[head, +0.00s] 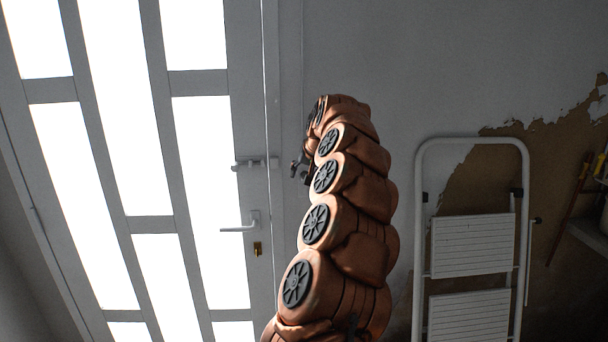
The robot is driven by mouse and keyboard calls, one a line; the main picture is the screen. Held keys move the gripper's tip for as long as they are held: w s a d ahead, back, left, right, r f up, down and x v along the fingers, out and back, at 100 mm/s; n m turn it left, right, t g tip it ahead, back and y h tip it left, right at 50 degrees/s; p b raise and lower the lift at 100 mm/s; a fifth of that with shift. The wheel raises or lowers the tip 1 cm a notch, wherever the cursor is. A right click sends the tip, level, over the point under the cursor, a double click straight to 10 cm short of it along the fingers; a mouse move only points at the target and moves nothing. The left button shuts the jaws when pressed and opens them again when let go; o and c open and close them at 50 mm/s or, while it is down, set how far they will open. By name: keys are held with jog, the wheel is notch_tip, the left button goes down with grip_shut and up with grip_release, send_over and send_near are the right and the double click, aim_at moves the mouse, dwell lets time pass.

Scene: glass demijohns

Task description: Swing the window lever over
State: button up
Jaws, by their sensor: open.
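A white lever handle (238,228) sits on the right-hand stile of the white glazed frame (198,84), its grip pointing left, roughly level. A brass keyhole plate (258,248) is just below it. A small white bolt-like fitting (252,163) sits higher on the same stile. My gripper (297,170) shows as a small dark shape at the end of my copper-coloured arm, right of that fitting and above and right of the lever. It appears apart from both. Most of the gripper is hidden behind my arm, and I see nothing held in it.
A white folding stepladder (473,245) leans against the wall on the right. Peeling plaster (556,190) shows behind it. A shelf edge (588,238) with long tools (574,188) is at the far right. The space in front of the bright panes looks clear.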

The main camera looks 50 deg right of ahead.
jog(key=shift+r, duration=0.1)
jog(key=v, duration=1.2)
